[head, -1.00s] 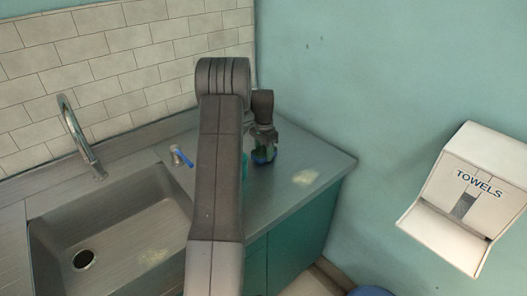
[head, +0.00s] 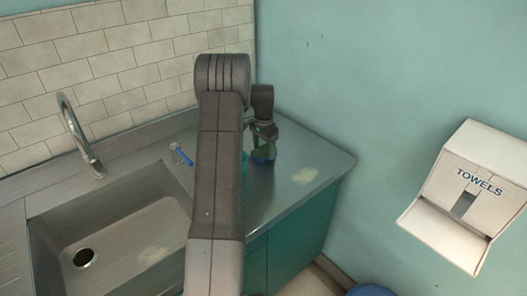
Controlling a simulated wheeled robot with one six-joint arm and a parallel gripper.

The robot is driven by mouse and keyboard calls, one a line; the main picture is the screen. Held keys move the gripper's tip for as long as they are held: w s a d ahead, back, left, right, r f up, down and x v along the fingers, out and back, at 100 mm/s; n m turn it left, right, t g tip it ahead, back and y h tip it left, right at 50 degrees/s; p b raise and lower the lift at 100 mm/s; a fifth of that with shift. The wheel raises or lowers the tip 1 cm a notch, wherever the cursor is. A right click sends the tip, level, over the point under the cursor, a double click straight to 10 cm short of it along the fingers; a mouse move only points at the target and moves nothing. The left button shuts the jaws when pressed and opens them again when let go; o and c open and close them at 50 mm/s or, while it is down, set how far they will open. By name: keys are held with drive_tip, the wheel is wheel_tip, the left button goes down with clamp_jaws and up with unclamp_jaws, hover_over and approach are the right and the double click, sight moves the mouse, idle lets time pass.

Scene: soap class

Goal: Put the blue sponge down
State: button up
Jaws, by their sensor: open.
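My gripper (head: 264,137) is open above the metal counter, just right of my arm. A small blue-green object (head: 262,154) shows at the counter directly below the jaws. It could be the blue sponge, but it is too small and too much covered by the gripper to be sure. I cannot tell whether the jaws still touch it. A teal thing shows beside it, mostly hidden behind my arm.
The counter (head: 285,195) is clear to the right, apart from a pale stain. A small clear item with a blue part (head: 182,155) stands left of my arm. The sink (head: 120,215) and tap (head: 78,135) are at left. A towel dispenser (head: 470,190) hangs on the right wall.

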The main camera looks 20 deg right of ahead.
sight(264, 150)
wheel_tip(264, 150, up, 11)
drive_tip(key=b, duration=0.1)
drive_tip(key=shift+f, duration=0.2)
drive_tip(key=shift+f, duration=0.1)
wheel_tip(264, 150, down, 13)
drive_tip(key=shift+r+p, duration=0.1)
drive_tip(key=shift+p, duration=0.45)
wheel_tip(264, 150, up, 3)
drive_tip(key=shift+f, duration=0.1)
drive_tip(key=shift+r, duration=0.75)
drive_tip(key=shift+f, duration=0.1)
